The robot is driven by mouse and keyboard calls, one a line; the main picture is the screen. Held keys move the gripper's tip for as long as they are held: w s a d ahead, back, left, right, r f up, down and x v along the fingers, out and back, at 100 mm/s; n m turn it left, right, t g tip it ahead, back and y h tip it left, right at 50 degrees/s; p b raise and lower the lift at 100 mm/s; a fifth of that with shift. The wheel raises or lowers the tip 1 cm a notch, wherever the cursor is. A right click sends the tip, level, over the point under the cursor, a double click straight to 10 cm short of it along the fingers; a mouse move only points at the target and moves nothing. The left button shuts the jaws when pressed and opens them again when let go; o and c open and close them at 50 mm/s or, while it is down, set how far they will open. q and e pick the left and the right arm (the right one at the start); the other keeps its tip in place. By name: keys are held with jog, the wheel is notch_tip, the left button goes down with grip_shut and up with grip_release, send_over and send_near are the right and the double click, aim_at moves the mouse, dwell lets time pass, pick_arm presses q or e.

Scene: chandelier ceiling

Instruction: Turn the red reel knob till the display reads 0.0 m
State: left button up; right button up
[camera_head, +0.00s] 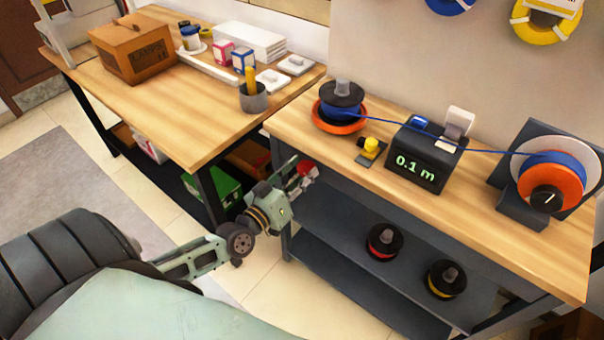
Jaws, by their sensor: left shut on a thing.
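The display box (427,158) stands on the workbench and its green digits read 0.1 m. The red knob (306,167) is at the bench's front left edge, partly hidden by my left gripper (303,173), which is shut on it. A blue cable runs from the spool on the orange dish (337,123) past the top of the display box to the orange reel (549,188) at the right. The reel has a black hub with a white mark and sits in a dark stand. My right gripper is not in view.
A yellow-topped button or switch (371,147) sits left of the display box. Spools with red (384,241) and yellow (447,279) lie on the shelf below.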

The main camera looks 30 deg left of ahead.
pick_arm(q)
jog(key=shift+r+n, duration=0.15)
jog(key=shift+n, duration=0.35)
jog(key=o, duration=1.1)
jog(key=shift+s, duration=0.1)
jog(key=shift+s, duration=0.35)
jog(key=s, duration=0.7)
jog(key=s+a, duration=0.1)
jog(key=s, duration=0.3)
jog(key=shift+c, duration=0.2)
